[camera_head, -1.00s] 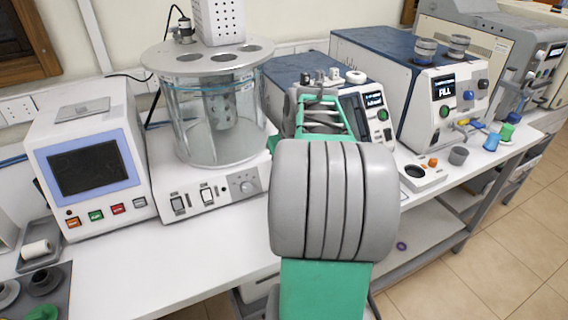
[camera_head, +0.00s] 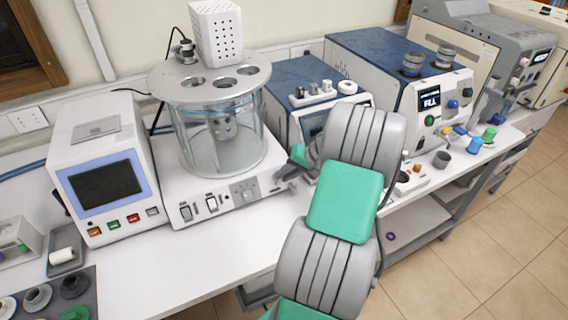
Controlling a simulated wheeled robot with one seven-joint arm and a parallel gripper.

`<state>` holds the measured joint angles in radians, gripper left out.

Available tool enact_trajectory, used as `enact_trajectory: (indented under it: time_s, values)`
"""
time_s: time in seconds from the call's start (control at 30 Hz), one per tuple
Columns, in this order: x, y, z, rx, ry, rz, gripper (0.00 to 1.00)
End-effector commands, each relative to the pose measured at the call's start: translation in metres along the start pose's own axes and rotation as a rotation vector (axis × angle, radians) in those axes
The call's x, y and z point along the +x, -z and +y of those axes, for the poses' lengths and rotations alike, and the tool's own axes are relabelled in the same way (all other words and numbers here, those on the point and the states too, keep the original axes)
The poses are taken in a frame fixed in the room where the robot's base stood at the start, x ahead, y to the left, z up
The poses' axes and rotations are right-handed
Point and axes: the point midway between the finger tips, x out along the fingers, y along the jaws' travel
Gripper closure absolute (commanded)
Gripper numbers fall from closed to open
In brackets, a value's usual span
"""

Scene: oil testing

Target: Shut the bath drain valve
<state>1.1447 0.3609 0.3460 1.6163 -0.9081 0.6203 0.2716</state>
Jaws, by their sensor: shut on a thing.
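The bath is a clear glass cylinder (camera_head: 192,145) with a round metal lid, standing on a white base (camera_head: 215,190) with switches and a knob on its front. My gripper (camera_head: 284,181) is at the right end of this base, low by its front right corner. It is small in view and partly covered by my grey and green arm. It is shut on the drain valve there. The valve itself is mostly hidden by the fingers, so its handle position cannot be told.
A white device with a dark screen (camera_head: 105,186) stands left of the bath. Blue-topped analysers (camera_head: 400,62) stand to the right, one close behind my arm. Small cups and a grey tray (camera_head: 60,290) lie at the front left. The bench front (camera_head: 185,270) is clear.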

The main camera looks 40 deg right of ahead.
Motion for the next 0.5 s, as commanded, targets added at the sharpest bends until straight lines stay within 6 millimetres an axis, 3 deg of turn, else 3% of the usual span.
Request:
enact_trajectory:
  time_s: [0.5]
  values:
    - [0.001,-0.001,0.012,0.374,0.311,0.003,1.0]
